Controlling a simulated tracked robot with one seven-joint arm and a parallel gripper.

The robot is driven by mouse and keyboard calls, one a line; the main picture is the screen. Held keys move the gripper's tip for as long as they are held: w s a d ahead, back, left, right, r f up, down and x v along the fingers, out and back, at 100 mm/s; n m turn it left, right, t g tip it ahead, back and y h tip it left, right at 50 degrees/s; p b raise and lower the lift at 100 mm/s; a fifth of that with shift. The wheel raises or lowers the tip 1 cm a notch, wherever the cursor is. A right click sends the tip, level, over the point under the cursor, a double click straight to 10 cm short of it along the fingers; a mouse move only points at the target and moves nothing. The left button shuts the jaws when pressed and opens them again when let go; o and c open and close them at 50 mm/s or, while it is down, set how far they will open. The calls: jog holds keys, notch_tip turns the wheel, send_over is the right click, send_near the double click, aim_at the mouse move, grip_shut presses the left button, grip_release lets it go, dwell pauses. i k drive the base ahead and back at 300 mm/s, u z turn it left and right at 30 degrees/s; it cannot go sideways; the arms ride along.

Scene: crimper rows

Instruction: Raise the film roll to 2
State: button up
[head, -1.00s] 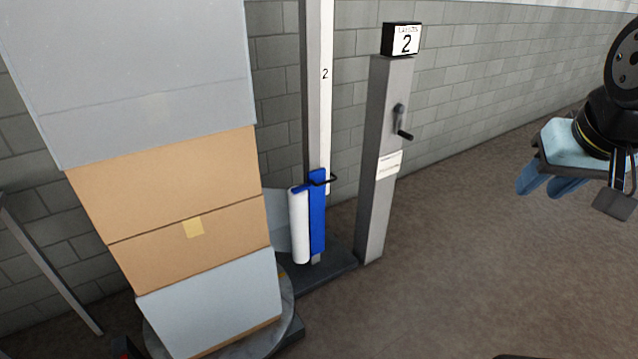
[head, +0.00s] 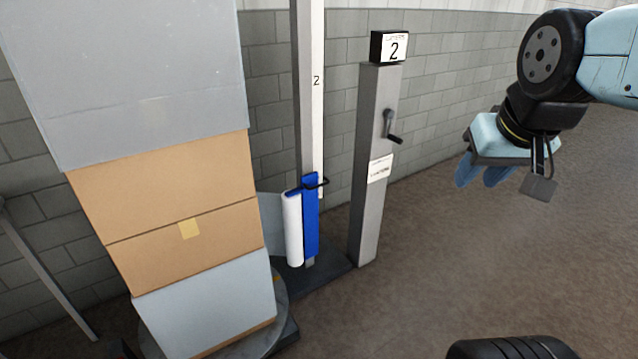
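The white film roll (head: 293,228) stands upright on a blue carriage (head: 311,217) low on a mast (head: 304,120). A white scale on the mast carries the mark 2 (head: 316,81), well above the carriage. A black handle (head: 317,183) sticks out at the carriage's top. A grey post (head: 371,165) to the right has a crank (head: 391,127) on its face and a sign reading 2 (head: 390,47) on top. My gripper (head: 484,178) is to the right of the post, apart from everything, its blue fingers pointing down. The gap between the fingers is not clear.
Stacked boxes (head: 170,215) stand on a round turntable (head: 281,305) at the left, partly wrapped in grey film. A dark base (head: 315,278) lies under the mast. A block wall (head: 440,80) runs behind.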

aim_at(296, 233)
jog(key=z, duration=0.05)
jog(key=i, duration=1)
jog(key=u, duration=0.05)
